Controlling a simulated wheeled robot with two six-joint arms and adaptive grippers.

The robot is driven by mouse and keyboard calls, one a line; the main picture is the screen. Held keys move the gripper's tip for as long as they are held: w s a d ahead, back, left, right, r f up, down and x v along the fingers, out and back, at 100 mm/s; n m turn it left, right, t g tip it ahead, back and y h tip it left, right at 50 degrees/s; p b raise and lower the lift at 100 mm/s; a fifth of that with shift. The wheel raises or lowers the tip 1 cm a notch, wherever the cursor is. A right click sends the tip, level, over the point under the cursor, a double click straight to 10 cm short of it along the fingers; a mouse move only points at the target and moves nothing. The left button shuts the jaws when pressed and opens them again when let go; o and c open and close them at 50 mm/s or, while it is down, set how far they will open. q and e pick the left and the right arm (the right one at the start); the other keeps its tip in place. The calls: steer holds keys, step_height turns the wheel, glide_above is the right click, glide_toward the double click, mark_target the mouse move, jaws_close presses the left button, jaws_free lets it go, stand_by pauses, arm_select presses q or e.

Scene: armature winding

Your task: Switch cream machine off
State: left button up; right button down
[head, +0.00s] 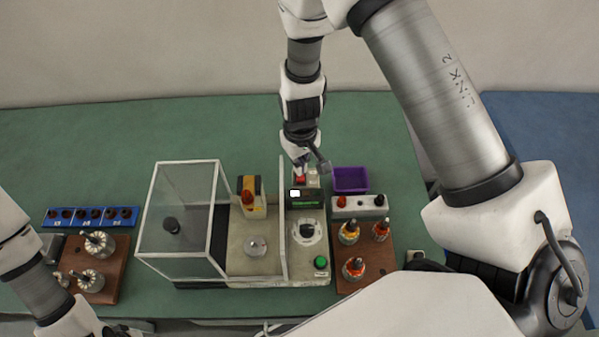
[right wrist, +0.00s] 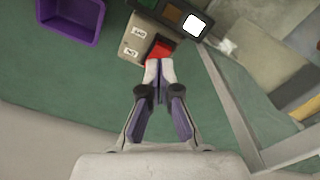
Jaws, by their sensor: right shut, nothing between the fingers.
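The cream machine (head: 262,266) stands in the middle of the green bench, with a clear guard box on its left and a control panel on its right. A red switch (head: 300,180) sits at the far end of the panel. Only part of my left arm shows at the lower left.
A purple bin (head: 350,179) stands right of the panel. Wooden boards with wound armatures lie right (head: 376,266) and left (head: 113,287) of the machine. A blue socket strip (head: 92,217) lies at the far left. A green button (head: 320,262) is at the panel's near end.

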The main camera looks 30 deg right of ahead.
mark_target(300, 177)
steer(key=shift+s, duration=0.1)
steer(key=shift+f+b, duration=1.2)
steer(key=shift+f, duration=0.2)
stand_by(0.6)
steer(key=shift+r, duration=0.1)
step_height(300, 177, up, 7)
steer(key=p, duration=0.6)
stand_by(0.4)
